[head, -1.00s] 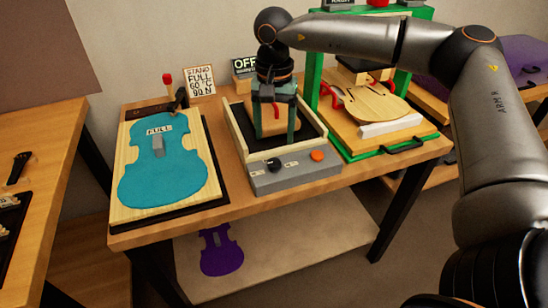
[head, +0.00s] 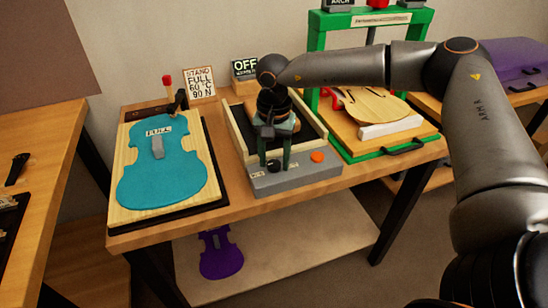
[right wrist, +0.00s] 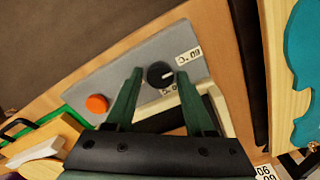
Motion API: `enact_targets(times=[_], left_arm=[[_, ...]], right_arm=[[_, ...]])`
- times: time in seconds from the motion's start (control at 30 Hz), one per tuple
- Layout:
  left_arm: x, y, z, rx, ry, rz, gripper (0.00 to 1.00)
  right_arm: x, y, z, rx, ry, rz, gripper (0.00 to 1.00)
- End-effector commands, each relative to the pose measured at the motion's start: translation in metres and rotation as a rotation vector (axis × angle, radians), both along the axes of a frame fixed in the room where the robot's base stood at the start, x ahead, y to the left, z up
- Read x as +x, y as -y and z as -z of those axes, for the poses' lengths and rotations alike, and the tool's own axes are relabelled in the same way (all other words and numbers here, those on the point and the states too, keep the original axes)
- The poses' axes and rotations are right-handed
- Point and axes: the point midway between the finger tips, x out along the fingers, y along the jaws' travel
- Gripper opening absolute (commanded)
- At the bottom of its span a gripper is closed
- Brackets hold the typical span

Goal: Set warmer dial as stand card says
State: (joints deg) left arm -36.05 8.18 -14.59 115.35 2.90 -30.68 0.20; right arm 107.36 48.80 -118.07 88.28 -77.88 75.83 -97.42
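The warmer dial is a black round knob (right wrist: 160,74) on the grey front panel (right wrist: 112,82) of the warmer. Its white mark points right in the right wrist view, towards a small label (right wrist: 189,55). My right gripper (right wrist: 159,76) is open, pointing down, with one green finger on each side of the dial and gaps between. I cannot tell if the tips are level with it. In the head view the gripper (head: 274,158) partly hides the dial. The stand card (head: 200,83) reads STAND FULL 60 °C 90 N. My left gripper is not in view.
An orange button (head: 317,157) sits beside the dial on the panel. An OFF sign (head: 245,67) stands behind the warmer. A teal violin shape (head: 165,185) lies left, and a green press frame (head: 424,43) with a violin plate (head: 372,105) stands right.

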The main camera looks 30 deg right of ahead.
Motion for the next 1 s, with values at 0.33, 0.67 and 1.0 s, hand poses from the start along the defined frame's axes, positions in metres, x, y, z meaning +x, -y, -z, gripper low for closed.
enact_targets(times=[0.33, 0.67, 1.0], left_arm=[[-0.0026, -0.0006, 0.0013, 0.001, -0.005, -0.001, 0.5], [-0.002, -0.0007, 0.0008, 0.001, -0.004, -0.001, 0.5], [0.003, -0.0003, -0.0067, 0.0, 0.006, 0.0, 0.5]], right_arm=[[0.0001, -0.0001, -0.0004, 0.0, 0.0, 0.0, 0.13], [-0.0001, 0.0001, -0.0005, 0.0, 0.0, 0.001, 0.0], [-0.0003, -0.0003, -0.0012, 0.001, -0.001, 0.094, 0.0]])
